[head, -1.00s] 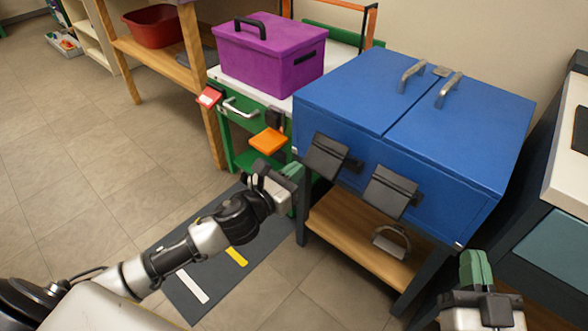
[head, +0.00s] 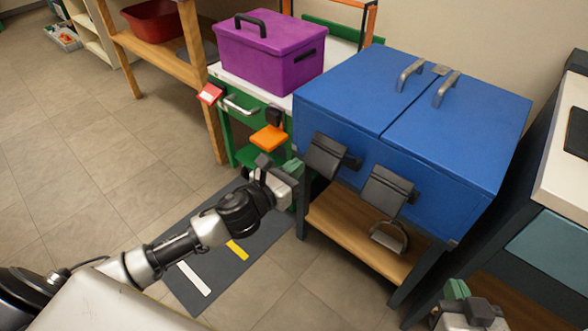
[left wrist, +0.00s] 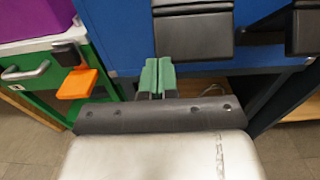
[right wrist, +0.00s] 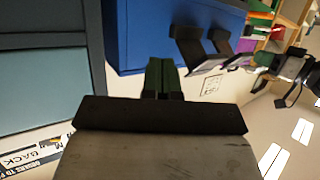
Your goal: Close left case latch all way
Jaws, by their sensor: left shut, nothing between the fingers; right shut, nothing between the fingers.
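The blue case (head: 345,88) has two dark grey latches on its front. The left case latch (head: 325,156) is a flap standing out from the front at a slant, not flat against it. The right latch (head: 386,190) also stands out. My left gripper (head: 293,168) is shut and empty, just left of the left latch's lower part.
The case stands on a bench with a wooden lower shelf (head: 345,228) holding a grey metal stirrup-like piece (head: 388,238). A green cart with an orange flap (head: 268,138) and a purple box (head: 270,55) stands at left. A dark cabinet (head: 550,240) is at right.

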